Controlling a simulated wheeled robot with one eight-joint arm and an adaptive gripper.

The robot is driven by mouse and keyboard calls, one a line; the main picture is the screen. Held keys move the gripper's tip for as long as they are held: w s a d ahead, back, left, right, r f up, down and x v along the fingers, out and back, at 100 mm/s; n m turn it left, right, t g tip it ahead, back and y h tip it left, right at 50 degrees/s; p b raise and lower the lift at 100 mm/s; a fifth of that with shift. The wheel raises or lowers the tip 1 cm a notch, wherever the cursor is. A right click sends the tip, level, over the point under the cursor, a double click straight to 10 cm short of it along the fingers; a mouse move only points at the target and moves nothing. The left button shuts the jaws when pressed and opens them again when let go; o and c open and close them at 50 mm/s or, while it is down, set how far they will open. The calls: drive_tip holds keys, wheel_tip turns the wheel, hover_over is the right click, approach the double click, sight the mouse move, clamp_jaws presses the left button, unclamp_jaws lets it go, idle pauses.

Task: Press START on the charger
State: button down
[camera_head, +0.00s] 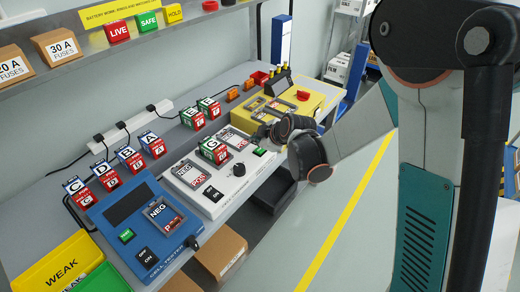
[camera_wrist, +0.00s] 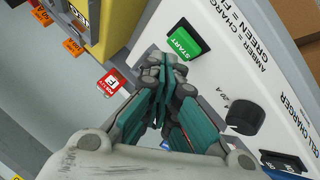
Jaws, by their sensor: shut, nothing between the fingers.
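The charger (camera_head: 212,190) is a white box on the bench. Its START button (camera_wrist: 184,43) is green and sits in a black surround on the white panel; it also shows in the head view (camera_head: 260,152). My gripper (camera_wrist: 162,68) is shut and empty. In the wrist view its fingertips appear just below and left of START; I cannot tell whether they touch the panel. My gripper shows in the head view (camera_head: 262,134), over the charger's far right end. A green-and-red block marked G (camera_head: 214,150) stands in a charger slot. A black knob (camera_wrist: 244,116) is on the panel.
A blue tester (camera_head: 135,233) stands left of the charger, and a yellow machine (camera_head: 305,113) lies beyond it. Several lettered blocks stand along the bench's back. A red-and-white block (camera_wrist: 112,83) lies near the gripper in the wrist view.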

sight(258, 151)
drive_tip(key=shift+f, duration=0.2)
drive_tip(key=shift+f+b, duration=0.25)
drive_tip(key=shift+b, duration=0.15)
drive_tip(key=shift+f+b, duration=0.4)
drive_tip(key=shift+f, duration=0.05)
idle(0.5)
drive_tip(key=shift+r, duration=0.1)
drive_tip(key=shift+r+p, duration=0.55)
drive_tip(key=shift+r, duration=0.25)
drive_tip(key=shift+r, duration=0.1)
drive_tip(key=shift+r+p, duration=1.65)
drive_tip(key=shift+r, duration=0.8)
